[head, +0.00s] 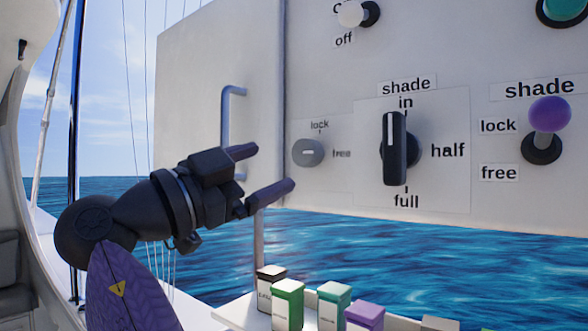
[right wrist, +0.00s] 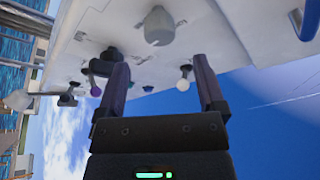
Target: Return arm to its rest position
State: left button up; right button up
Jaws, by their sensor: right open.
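My right gripper (head: 274,168) is in the middle left of the head view, in front of the white panel (head: 225,60). Its two fingers are apart with nothing between them, and the tips point right towards a small grey lock knob (head: 308,152). The fingertips appear apart from the knob. In the right wrist view the open gripper (right wrist: 160,75) has a grey knob (right wrist: 159,25) just beyond its tips. The grey knob's light mark lies level, towards "free". My left gripper is not in view.
A black shade knob (head: 395,148) points up to "in". A purple-ball lever (head: 547,120) and a white-ball switch (head: 352,14) stick out from the panel. A blue handle (head: 227,120) is behind my gripper. Several small boxes, including a green one (head: 287,305), stand below.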

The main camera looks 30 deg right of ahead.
jog(key=shift+v, duration=1)
